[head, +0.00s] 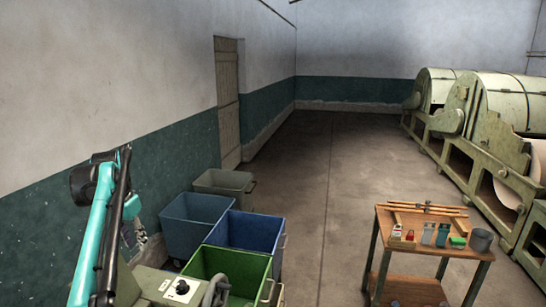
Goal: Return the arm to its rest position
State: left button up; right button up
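My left arm stands raised at the left edge of the head view, with a teal link and a dark joint at its top. My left gripper (133,236) appears as a small grey and dark shape beside the arm, low against the green wall band. It is too small and partly covered to show whether its fingers are open or shut, and I see nothing clearly held in it. My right arm and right gripper are out of view.
Green (232,265), blue (247,230), blue-grey (195,222) and grey (225,183) bins stand right of the arm. A grey-green machine top (165,288) is below. A wooden table (395,232) with small items stands right. Large machines (500,110) line the right; the middle floor is clear.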

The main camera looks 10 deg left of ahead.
pick_arm(q)
jog(key=s+d+f+t+b, duration=0.1)
jog(key=s+d+f+b, duration=0.1)
jog(key=d+f+b, duration=0.3)
jog(key=s+d+f+b, duration=0.1)
jog(key=s+d+f, duration=0.2)
jog(key=d, duration=0.5)
jog(key=s+d+f+t+b, duration=0.2)
jog(key=s+d+f+b, duration=0.4)
jog(key=f, duration=0.7)
jog(key=s+d+f+t+b, duration=0.2)
jog(key=s+d+f+b, duration=0.3)
jog(key=s+d+f, duration=0.6)
notch_tip(320, 180, down, 3)
jog(key=shift+s+d+f+n+h+b, duration=0.1)
jog(key=shift+s+d+n+h+b, duration=0.05)
jog(key=shift+n+h+b, duration=0.2)
